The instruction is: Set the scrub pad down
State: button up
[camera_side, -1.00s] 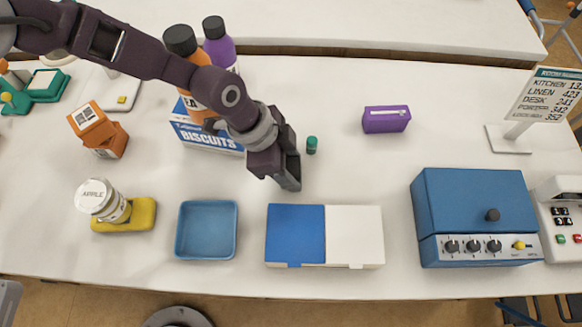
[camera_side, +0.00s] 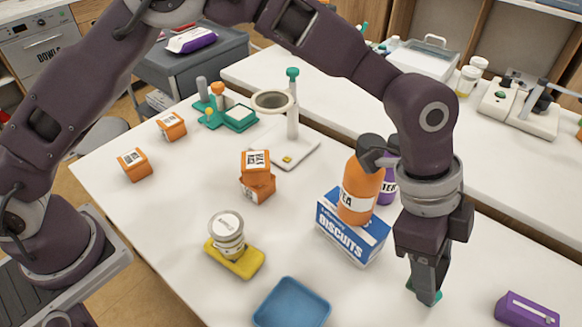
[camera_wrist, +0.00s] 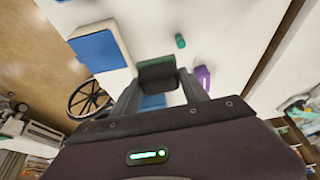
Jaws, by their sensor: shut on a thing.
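My gripper (camera_side: 425,285) points down over the table at the lower right of the side view. It is shut on a dark green block, which I take to be the scrub pad (camera_wrist: 158,73); the pad sits between the two fingers in the wrist view. In the side view only a little green shows around the fingertips, and I cannot tell there whether it is the pad or the small cylinder. I cannot tell whether the pad touches the table.
A biscuits box (camera_side: 345,243) and an orange bottle (camera_side: 358,196) stand just left of my gripper. A purple box (camera_side: 525,312) lies to the right. A blue tray (camera_side: 290,306), a yellow block (camera_side: 235,262) under a jar (camera_side: 227,232), and a teal cylinder (camera_wrist: 180,41) are near.

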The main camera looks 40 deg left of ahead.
notch_tip(320, 180, up, 20)
jog(key=r, duration=0.1)
jog(key=w+a+r+n+t, duration=0.15)
jog(key=w+a+n, duration=0.4)
jog(key=a, duration=0.85)
jog(key=w+a+n+t, duration=0.25)
jog(key=w+a, duration=0.55)
jog(key=a, duration=0.6)
jog(key=s+a+f+n+y, duration=0.1)
jog(key=s+a+n, duration=0.2)
jog(key=a, duration=0.6)
jog(key=s+a+n+y, duration=0.2)
jog(key=a+n, duration=0.2)
jog(key=a, duration=0.5)
jog(key=s+a+f+n+y, duration=0.1)
jog(key=s+a+n, duration=0.2)
jog(key=a, duration=0.5)
jog(key=f, duration=3.6)
jog(key=shift+w, duration=0.25)
jog(key=shift+f, duration=0.15)
jog(key=o, duration=1.4)
jog(key=shift+c, duration=0.2)
